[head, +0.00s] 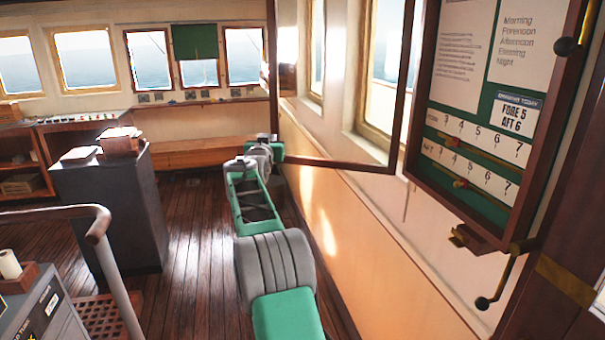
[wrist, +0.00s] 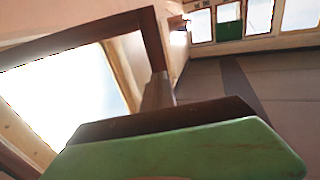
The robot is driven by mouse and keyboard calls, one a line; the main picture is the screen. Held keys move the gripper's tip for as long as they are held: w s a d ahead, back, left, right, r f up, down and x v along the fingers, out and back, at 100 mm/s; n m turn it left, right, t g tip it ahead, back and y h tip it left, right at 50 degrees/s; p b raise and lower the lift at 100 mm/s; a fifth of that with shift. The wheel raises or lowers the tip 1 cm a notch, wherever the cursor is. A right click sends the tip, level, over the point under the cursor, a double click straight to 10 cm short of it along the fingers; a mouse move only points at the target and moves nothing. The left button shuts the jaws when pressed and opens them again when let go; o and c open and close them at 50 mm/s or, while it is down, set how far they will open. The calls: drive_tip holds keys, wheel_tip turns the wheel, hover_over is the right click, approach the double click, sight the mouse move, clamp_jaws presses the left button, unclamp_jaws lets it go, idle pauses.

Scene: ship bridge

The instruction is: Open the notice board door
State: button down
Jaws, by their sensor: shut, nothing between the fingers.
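The notice board (head: 465,205) hangs on the wall at the right of the head view, its green face and papers uncovered. Its dark-framed glass door (head: 345,163) stands swung wide open, out to the left of the board. In the wrist view the door's dark frame (wrist: 75,42) runs across the upper left, with bright window light through it. My gripper (head: 276,146) is at the door's outer lower corner, at the end of my outstretched arm. It is shut and empty. Its fingertips are not clearly visible, and I cannot tell whether it touches the door.
A grey cabinet (head: 115,215) with a wooden box (head: 121,140) on top stands at the left. A handrail (head: 95,225) is at the near left. A dark lever (head: 500,275) hangs below the board. Wooden floor (head: 195,225) is clear between cabinet and arm.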

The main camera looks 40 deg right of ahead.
drive_tip(key=shift+s+d, duration=0.15)
drive_tip(key=shift+d, duration=0.05)
